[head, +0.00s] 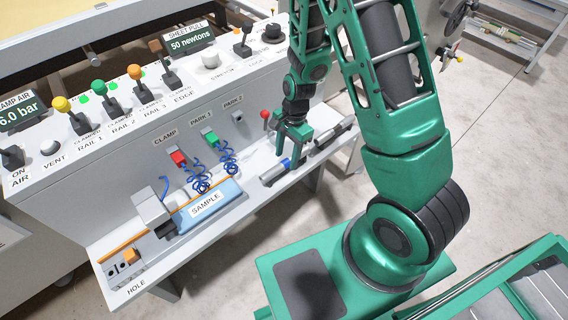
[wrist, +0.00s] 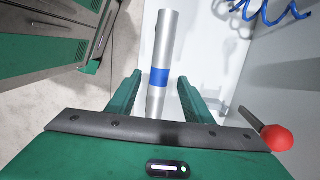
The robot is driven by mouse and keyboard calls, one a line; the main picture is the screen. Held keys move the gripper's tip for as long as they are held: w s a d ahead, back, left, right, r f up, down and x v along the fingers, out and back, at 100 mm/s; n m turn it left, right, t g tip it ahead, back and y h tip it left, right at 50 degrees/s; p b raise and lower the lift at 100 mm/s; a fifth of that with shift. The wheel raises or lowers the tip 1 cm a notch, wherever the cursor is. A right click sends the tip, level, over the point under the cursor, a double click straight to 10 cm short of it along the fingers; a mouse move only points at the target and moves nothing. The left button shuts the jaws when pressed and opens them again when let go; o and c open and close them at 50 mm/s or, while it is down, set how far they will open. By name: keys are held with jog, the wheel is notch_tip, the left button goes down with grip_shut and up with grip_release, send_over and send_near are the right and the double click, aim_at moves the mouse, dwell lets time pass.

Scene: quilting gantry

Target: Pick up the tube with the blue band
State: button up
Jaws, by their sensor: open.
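The tube with the blue band (wrist: 164,45) is a silver cylinder with a blue ring near its middle. In the wrist view it lies lengthwise between the two green fingers of my gripper (wrist: 158,92). The fingers are open, with a gap on each side of the tube. In the head view the banded tube (head: 272,173) lies on the shelf right of the sample pad. My gripper (head: 287,152) points down over its right end there. Its far end is hidden behind the gripper.
Another grey tube (head: 333,132) lies on the shelf to the right. A red-knobbed lever (head: 265,115) stands close to my gripper, and its red knob (wrist: 278,138) shows in the wrist view. Blue coiled hoses (head: 200,178) hang to the left, above the sample pad (head: 207,204).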

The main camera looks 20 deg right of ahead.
jog(key=shift+a+f, duration=0.2)
jog(key=shift+f, duration=0.85)
jog(key=shift+c, duration=0.5)
grip_shut()
jog(key=shift+r, duration=0.2)
